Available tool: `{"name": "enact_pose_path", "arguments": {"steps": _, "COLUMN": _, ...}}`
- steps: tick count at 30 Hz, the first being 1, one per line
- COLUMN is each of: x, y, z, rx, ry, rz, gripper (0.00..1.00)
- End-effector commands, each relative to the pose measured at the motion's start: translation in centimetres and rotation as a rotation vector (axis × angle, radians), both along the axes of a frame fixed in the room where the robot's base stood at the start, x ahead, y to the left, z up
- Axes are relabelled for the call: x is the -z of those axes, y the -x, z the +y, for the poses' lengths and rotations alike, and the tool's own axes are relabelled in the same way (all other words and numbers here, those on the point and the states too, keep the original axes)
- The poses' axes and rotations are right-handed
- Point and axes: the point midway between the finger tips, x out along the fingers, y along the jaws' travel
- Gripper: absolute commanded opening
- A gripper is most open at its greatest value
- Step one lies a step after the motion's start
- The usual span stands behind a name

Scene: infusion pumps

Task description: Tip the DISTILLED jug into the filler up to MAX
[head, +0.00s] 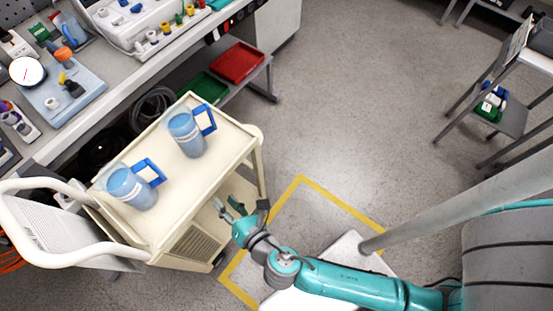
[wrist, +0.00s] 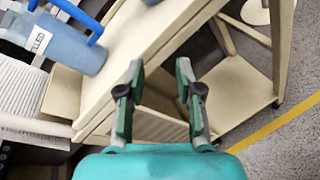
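Two clear jugs of blue liquid with blue handles stand upright on the top of the cream cart. My gripper (head: 232,208) is open and empty beside the cart's right side, apart from both jugs. Its spread fingers also show in the wrist view (wrist: 160,72). I cannot pick out the filler or a MAX mark.
The cream cart (head: 215,165) stands against the workbench (head: 110,95), which carries instruments. Green (head: 204,89) and red (head: 238,62) trays lie on a low shelf.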

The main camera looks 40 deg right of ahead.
Motion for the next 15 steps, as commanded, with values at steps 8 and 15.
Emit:
{"name": "enact_pose_path", "arguments": {"steps": 8, "x": 1.9, "y": 9.1, "z": -6.9, "rx": 0.174, "ry": -0.702, "rz": 0.213, "gripper": 0.35}}
{"name": "enact_pose_path", "arguments": {"steps": 15, "x": -1.1, "y": 16.5, "z": -10.1, "rx": 0.402, "ry": -1.372, "rz": 0.281, "gripper": 0.35}}
